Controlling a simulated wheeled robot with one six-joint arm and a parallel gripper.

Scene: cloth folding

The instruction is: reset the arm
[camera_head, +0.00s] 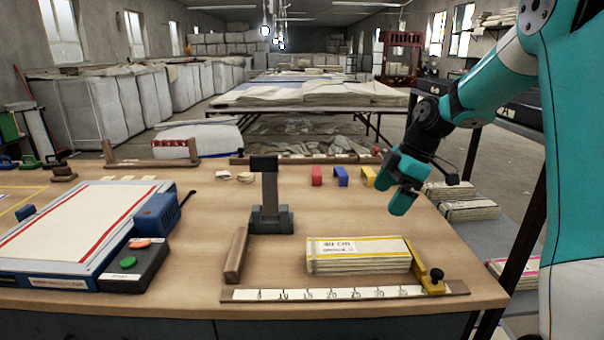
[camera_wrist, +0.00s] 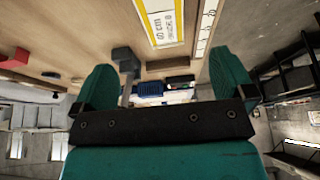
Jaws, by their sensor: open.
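My gripper (camera_head: 402,188) hangs above the right end of the wooden table (camera_head: 210,215), behind and above the folded cloth stack (camera_head: 358,262). In the wrist view my gripper (camera_wrist: 165,85) shows two teal fingers set wide apart with nothing between them. The cloth stack lies flat on the table with a yellow-edged band and a label on top. It also shows in the wrist view (camera_wrist: 163,22), beyond the fingers. My teal arm reaches in from the right side of the head view.
A dark upright post (camera_head: 270,195) stands mid-table beside a wooden block (camera_head: 236,255). A ruler strip (camera_head: 345,293) with a yellow stop runs along the front. Red (camera_head: 317,176), blue (camera_head: 341,176) and yellow (camera_head: 369,177) clips sit behind. A blue-framed board (camera_head: 75,228) and button box (camera_head: 133,262) fill the left.

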